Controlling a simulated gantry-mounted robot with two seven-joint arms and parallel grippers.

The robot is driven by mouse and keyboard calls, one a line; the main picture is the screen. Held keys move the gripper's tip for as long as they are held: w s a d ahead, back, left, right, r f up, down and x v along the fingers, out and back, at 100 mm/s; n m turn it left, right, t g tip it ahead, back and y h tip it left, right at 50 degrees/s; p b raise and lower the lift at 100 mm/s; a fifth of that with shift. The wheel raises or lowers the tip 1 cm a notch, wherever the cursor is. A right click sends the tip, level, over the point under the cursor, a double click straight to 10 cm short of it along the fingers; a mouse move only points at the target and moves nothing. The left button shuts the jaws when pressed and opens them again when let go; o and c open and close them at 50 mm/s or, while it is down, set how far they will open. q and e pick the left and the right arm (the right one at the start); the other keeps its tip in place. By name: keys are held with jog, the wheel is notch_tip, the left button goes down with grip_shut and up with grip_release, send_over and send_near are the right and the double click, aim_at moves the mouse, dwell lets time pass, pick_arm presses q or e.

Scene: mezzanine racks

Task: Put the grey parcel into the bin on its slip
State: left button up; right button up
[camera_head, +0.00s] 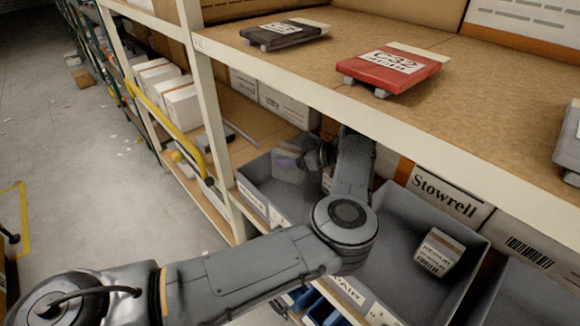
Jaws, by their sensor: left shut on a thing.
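My left gripper (305,160) is shut on a greyish parcel (287,168), which is partly hidden and blurred by shadow; any writing on it is unreadable. It holds the parcel over or inside the left grey bin (258,180) on the lower shelf; I cannot tell whether the parcel touches the bin. My left arm hides part of that bin. A second grey bin (455,215) to its right holds a tilted parcel with a printed label (439,253). The bins' front labels are partly covered and hard to read. My right gripper is not in view.
The upper shelf (440,135) overhangs the bins. On it lie a black item (285,33), a red item (393,68) labelled C32 and a grey item (570,145). A Stowrell box (447,195) stands behind the bins. A rack post (210,100) stands left. The aisle floor (75,170) is mostly clear.

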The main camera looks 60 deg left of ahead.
pick_arm(q)
jog(key=shift+s+f+b, duration=0.1)
jog(key=shift+f+b, duration=0.3)
jog(key=shift+f, duration=1.65)
jog(key=shift+a+f, duration=0.1)
jog(key=shift+f+b, duration=0.5)
jog(key=o, duration=1.3)
jog(key=shift+c, duration=0.2)
jog(key=shift+r, duration=0.1)
